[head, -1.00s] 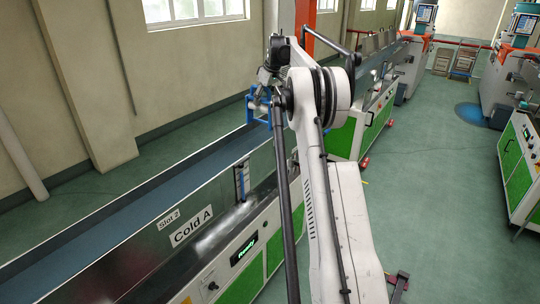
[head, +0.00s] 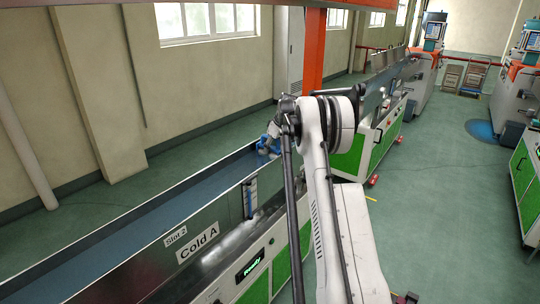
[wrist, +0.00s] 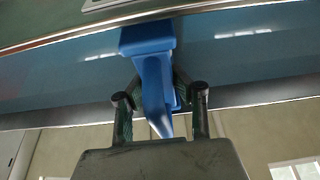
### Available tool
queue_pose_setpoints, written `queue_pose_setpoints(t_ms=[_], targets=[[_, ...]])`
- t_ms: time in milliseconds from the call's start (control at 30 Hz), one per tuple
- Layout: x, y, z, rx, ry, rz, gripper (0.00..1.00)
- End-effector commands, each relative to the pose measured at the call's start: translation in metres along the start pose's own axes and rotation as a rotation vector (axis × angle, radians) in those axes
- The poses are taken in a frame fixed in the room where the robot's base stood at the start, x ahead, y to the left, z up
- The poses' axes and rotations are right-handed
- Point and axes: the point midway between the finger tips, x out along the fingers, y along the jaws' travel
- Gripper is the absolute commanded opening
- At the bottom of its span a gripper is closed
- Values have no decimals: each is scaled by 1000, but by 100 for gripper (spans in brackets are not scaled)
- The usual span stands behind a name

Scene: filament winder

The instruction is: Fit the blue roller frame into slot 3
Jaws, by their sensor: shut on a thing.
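The blue roller frame (head: 268,146) shows in the head view at the far part of the long trough (head: 150,214), left of my arm. In the wrist view the blue roller frame (wrist: 147,42) lies between the two fingers, over the trough's blue interior. My gripper (wrist: 160,97) is shut on it. In the head view my gripper is mostly hidden behind my arm. A "Slot 2" label (head: 176,236) is on the trough's near wall. No slot 3 label can be read. Whether the frame touches the trough cannot be told.
A "Cold A" sign (head: 198,248) and a lit display (head: 250,268) are on the trough's cabinet. Another green-panelled machine (head: 380,145) stands beyond it. An orange post (head: 314,50) rises behind the trough. The green floor (head: 440,200) on the right is largely clear.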

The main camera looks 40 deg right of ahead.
Motion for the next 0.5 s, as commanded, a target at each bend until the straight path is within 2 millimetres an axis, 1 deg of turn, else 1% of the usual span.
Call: queue_pose_setpoints(t_ms=[233,300,467,500], targets=[[28,0,12,0,0,0,0],[32,0,13,0,0,0,0],[32,0,14,0,-1,0,0],[33,0,14,0,-1,0,28]])
